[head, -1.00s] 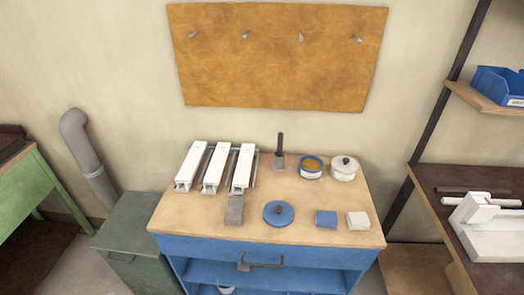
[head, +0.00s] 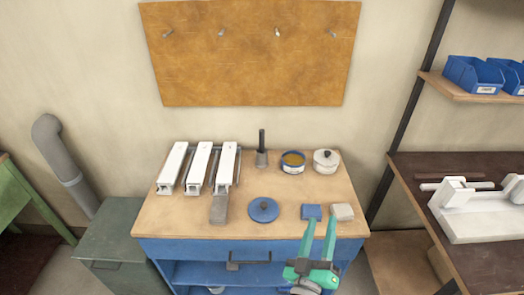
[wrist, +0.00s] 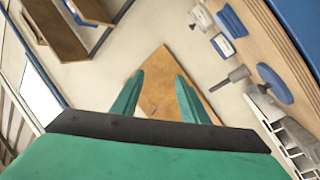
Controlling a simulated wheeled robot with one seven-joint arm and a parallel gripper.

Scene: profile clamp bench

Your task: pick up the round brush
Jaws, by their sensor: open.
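The round brush appears to be the upright item with a dark handle (head: 262,140) and a grey, wider foot, standing towards the back middle of the bench. It also shows in the wrist view as a dark handle (wrist: 237,74), right of the fingers. My green gripper (head: 320,228) is open and empty above the bench's front right edge, well apart from the brush and nearer the camera. In the wrist view the gripper (wrist: 160,85) has nothing between its fingers; the brown wall board (wrist: 165,90) lies beyond them.
The bench top (head: 170,222) holds white clamp profiles (head: 199,165) at left, a grey piece (head: 219,208), a blue lid (head: 263,210), a blue pot (head: 292,168), a white lidded pot (head: 326,161), a blue block (head: 311,212) and a white block (head: 342,211). Shelving (head: 412,118) stands at right.

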